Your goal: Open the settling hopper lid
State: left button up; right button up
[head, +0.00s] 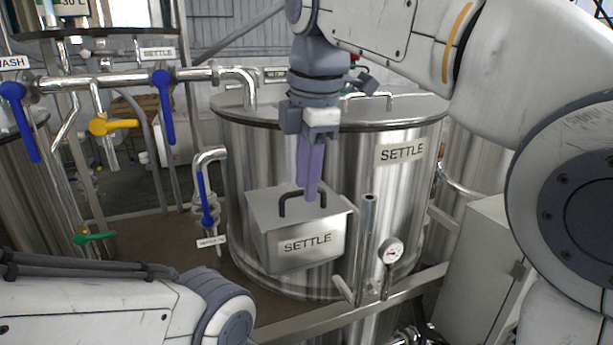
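The settling hopper is a steel box labelled SETTLE (308,243) on the front of the large settling tank (345,165). Its lid (262,206) looks closed, a flat steel top with a dark arched handle (283,208). My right gripper (311,194) points down from above, its purple fingers at the handle's bar and covering part of it. The fingers look close together, but I cannot tell whether they grip the bar or only stand around it. My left gripper is out of view; only my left arm shows at the lower left.
Pipes with blue valve levers (163,106) and a yellow valve (112,125) stand at the left. A blue-levered valve (206,200) is left of the hopper. A vertical pipe (368,245) and a gauge (391,251) stand close at the hopper's right.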

grip_shut()
dwell(1.2)
